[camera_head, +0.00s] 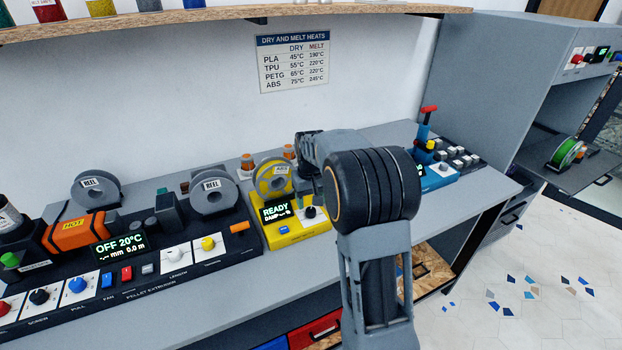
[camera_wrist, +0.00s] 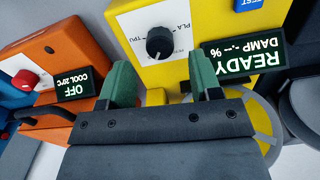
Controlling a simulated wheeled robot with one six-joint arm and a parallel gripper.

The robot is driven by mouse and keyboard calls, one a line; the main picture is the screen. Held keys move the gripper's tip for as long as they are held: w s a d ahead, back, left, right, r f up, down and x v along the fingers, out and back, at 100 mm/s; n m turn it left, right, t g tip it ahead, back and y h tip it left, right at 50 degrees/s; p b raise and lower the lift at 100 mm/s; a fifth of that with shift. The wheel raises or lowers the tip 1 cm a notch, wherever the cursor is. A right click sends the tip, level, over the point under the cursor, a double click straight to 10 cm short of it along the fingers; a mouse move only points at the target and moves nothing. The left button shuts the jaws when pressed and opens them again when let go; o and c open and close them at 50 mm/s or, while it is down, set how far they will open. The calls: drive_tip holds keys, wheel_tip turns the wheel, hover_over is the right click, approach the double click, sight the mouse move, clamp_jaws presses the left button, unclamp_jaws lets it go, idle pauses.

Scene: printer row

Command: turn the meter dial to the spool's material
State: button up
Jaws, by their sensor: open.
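The yellow meter (camera_head: 290,237) stands on the bench with a lit screen (camera_head: 277,212) reading READY and DAMP with no value. Its black dial (camera_wrist: 160,43) sits on a white plate in the wrist view, where the labels PLA and TPU can be read; I cannot tell which label the pointer meets.
A wall chart (camera_head: 293,61) lists PLA, TPU, PETG and ABS heats. The pellet extruder panel (camera_head: 150,270) fills the bench to the left. An orange unit (camera_wrist: 75,62) reads OFF in the wrist view. A blue device (camera_head: 436,175) stands to the right.

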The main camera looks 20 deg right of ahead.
sight(311, 211)
wheel_tip(311, 211, up, 10)
idle(0.4)
idle(0.4)
drive_tip(key=s+a+f+t, duration=0.1)
drive_tip(key=s+a, duration=0.2)
drive_tip(key=s, duration=0.4)
drive_tip(key=s+a+f+t, duration=0.1)
drive_tip(key=s+a, duration=0.3)
drive_tip(key=s, duration=0.3)
drive_tip(key=s+a+f+n+t+p, duration=0.1)
drive_tip(key=s+a, duration=0.2)
drive_tip(key=s, duration=0.3)
drive_tip(key=shift+s+a+f+t, duration=0.25)
drive_tip(key=shift+s+f+t, duration=0.05)
drive_tip(key=shift+s+f, duration=0.1)
